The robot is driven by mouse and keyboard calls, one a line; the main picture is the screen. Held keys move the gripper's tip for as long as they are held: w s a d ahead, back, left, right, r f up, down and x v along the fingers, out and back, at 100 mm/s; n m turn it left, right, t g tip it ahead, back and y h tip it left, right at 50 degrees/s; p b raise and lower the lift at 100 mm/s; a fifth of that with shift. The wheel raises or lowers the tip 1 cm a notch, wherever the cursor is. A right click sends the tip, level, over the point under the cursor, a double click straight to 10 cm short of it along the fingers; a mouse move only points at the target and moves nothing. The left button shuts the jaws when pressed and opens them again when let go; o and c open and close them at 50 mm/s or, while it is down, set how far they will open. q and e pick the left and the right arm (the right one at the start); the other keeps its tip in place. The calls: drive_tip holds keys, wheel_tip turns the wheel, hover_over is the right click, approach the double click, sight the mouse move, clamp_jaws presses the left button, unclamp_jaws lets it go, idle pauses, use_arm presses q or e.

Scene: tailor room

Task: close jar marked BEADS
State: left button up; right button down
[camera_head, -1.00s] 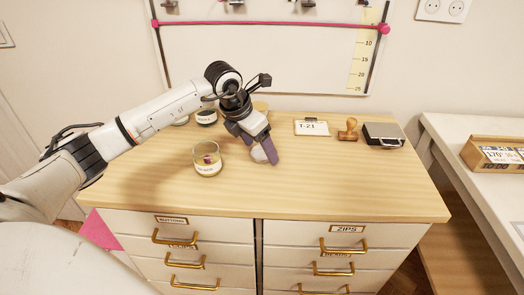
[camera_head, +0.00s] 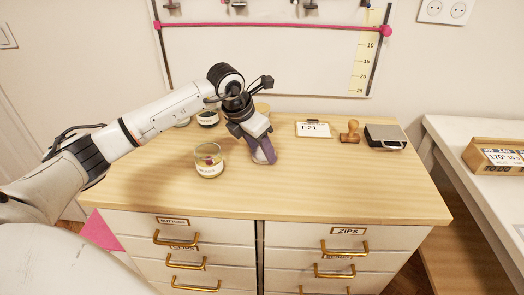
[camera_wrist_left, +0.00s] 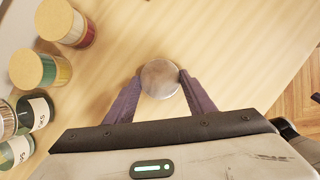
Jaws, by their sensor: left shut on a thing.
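An open glass jar (camera_head: 209,161) with colourful contents and a pale label stands near the front middle of the cabinet top. Its label is too small to read surely, and no lid is on it. My left gripper (camera_head: 264,155) is to the right of this jar, pointing down, with purple fingers. It is shut on a round grey metal lid (camera_wrist_left: 160,79), which shows between the fingertips in the left wrist view. The lid is at or just above the wood; I cannot tell which. My right gripper is not in view.
Jars with wooden lids (camera_wrist_left: 62,22) and labelled dark jars (camera_wrist_left: 35,112) stand at the left in the wrist view. A T-21 card (camera_head: 313,129), a wooden stamp (camera_head: 350,131) and a dark case (camera_head: 385,136) sit at the back right. The cabinet top's front right (camera_head: 350,185) is clear.

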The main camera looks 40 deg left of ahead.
sight(260, 154)
use_arm(q)
wheel_tip(260, 154, up, 10)
drive_tip(key=shift+b, duration=0.3)
